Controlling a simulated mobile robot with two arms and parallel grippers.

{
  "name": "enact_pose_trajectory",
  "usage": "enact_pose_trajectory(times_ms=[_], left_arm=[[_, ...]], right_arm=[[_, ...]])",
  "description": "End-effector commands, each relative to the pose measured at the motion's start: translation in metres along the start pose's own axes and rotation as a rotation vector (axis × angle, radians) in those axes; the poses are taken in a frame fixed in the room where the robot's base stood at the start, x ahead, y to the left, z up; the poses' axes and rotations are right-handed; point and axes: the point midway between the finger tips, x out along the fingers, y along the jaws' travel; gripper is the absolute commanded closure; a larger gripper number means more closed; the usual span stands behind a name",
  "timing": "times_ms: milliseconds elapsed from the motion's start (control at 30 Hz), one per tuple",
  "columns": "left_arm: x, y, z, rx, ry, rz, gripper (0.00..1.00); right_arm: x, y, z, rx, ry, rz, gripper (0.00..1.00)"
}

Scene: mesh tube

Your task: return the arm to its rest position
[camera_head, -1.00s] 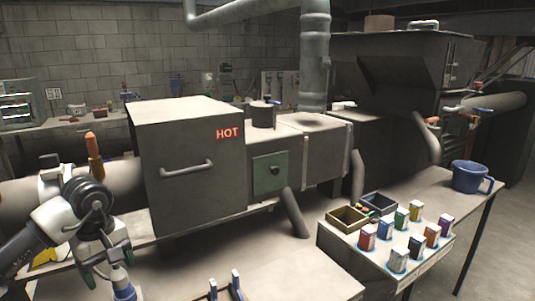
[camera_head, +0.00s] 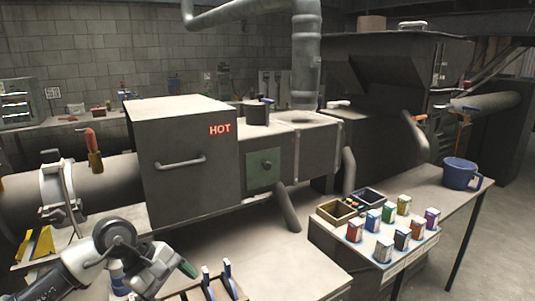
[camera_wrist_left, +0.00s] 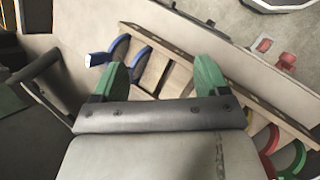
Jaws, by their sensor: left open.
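My left arm comes in at the lower left of the head view. Its gripper (camera_head: 186,269) is low, with a green fingertip pointing right, just left of the rack with blue handles. In the left wrist view the two green fingers of the gripper (camera_wrist_left: 162,72) stand wide apart with nothing between them. Beyond them lies a wooden rack (camera_wrist_left: 180,79). My right arm and gripper do not show.
A grey box marked HOT (camera_head: 185,150) stands behind the arm. A rack with blue-handled items (camera_head: 206,272) is close to the gripper. Several small coloured cartons (camera_head: 388,214) and a blue mug (camera_head: 461,173) are at the right. The bench between is clear.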

Motion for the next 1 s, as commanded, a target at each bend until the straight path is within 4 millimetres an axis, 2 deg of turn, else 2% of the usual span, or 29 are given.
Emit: enact_pose_trajectory(times_ms=[33, 100, 200, 300, 400, 500, 567, 633, 733, 800, 833, 900, 1000], left_arm=[[0.013, 0.003, 0.017, -0.03, -0.084, 0.046, 0.26], [0.026, 0.009, 0.043, -0.094, -0.217, 0.124, 0.26], [0.039, 0.02, 0.088, -0.25, -0.474, 0.253, 0.26], [0.034, 0.032, 0.126, -0.486, -0.777, 0.38, 0.26], [0.018, 0.041, 0.144, -0.771, -1.074, 0.482, 0.26], [0.001, 0.044, 0.139, -1.096, -1.357, 0.56, 0.26], [-0.007, 0.042, 0.127, -1.308, -1.517, 0.596, 0.26], [-0.011, 0.033, 0.105, -1.569, -1.692, 0.636, 0.26], [-0.006, 0.009, 0.069, -1.965, -1.915, 0.684, 0.26], [0.005, -0.017, 0.043, -2.254, -2.046, 0.72, 0.26], [0.013, -0.03, 0.033, 2.214, 1.945, -0.684, 0.26], [0.031, -0.066, 0.014, 2.066, 1.68, -0.603, 0.26], [0.059, -0.119, 0.001, 1.864, 1.353, -0.525, 0.26]], right_arm=[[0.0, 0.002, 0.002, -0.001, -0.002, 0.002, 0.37], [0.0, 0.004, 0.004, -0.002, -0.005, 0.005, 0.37], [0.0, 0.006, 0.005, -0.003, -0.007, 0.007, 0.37], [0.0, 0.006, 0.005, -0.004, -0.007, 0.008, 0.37], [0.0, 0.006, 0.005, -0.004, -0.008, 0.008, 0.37], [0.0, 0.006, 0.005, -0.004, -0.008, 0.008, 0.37], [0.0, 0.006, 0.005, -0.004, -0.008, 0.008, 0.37], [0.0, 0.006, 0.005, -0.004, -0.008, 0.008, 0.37], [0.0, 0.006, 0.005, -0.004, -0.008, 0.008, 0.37], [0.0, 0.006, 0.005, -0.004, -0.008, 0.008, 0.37], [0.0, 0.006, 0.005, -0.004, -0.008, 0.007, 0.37], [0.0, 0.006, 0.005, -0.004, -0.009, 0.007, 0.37], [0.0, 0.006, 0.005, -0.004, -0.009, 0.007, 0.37]])
